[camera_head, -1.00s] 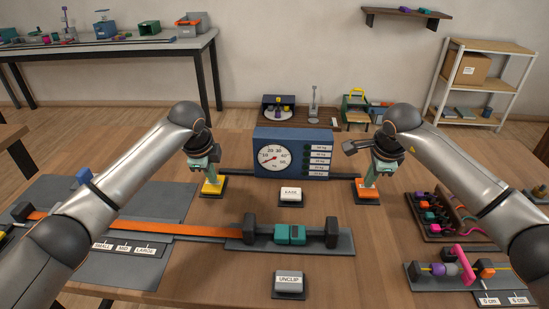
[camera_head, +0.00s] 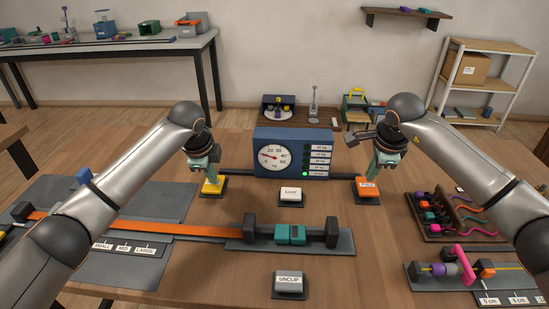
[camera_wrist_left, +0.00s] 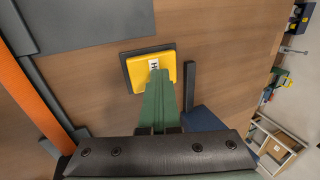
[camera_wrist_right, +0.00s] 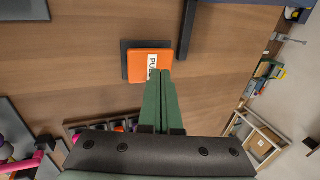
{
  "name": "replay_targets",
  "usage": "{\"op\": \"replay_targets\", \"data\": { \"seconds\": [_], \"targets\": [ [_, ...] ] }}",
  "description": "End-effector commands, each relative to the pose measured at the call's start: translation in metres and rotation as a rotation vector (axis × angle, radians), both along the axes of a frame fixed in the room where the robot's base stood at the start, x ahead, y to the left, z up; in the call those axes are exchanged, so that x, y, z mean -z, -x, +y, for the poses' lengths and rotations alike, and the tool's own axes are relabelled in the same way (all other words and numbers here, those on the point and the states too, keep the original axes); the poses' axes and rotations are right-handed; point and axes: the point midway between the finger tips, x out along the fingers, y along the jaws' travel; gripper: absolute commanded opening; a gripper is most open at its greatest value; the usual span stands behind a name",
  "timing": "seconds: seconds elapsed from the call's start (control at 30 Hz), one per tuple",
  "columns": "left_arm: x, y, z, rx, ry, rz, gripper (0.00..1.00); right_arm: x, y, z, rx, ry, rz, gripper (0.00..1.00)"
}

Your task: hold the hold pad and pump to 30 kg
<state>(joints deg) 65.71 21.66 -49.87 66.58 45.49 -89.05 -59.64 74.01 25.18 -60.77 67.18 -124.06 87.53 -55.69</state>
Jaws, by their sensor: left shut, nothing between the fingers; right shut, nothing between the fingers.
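The yellow hold pad (camera_head: 213,188) sits on a dark base left of the gauge box. My left gripper (camera_head: 212,174) is shut and points down onto it; in the left wrist view its fingertips (camera_wrist_left: 155,74) overlap the pad and appear to touch it. The orange pump pad (camera_head: 368,188) is right of the box. My right gripper (camera_head: 372,174) is shut and empty, just over the pump pad's far edge; a gap is hard to judge. The blue gauge box (camera_head: 293,136) has a white dial (camera_head: 273,158); its red needle points left and slightly up.
An EASE button (camera_head: 290,193) stands between the pads, an UNCLIP button (camera_head: 289,283) at the front. An orange strap (camera_head: 150,228) runs to a clamp with teal blocks (camera_head: 290,235). A rack with colored cords (camera_head: 440,215) is at the right.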

Motion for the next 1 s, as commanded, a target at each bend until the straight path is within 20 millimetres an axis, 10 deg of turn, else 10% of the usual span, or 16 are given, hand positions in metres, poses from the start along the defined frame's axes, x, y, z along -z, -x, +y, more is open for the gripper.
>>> {"op": "replay_targets", "data": {
  "seconds": [1.0],
  "targets": [
    [0.002, 0.001, 0.000, -0.001, -0.002, 0.004, 0.00, 0.016, 0.000, 0.000, 0.000, -0.001, 0.001, 0.00]
  ]
}}
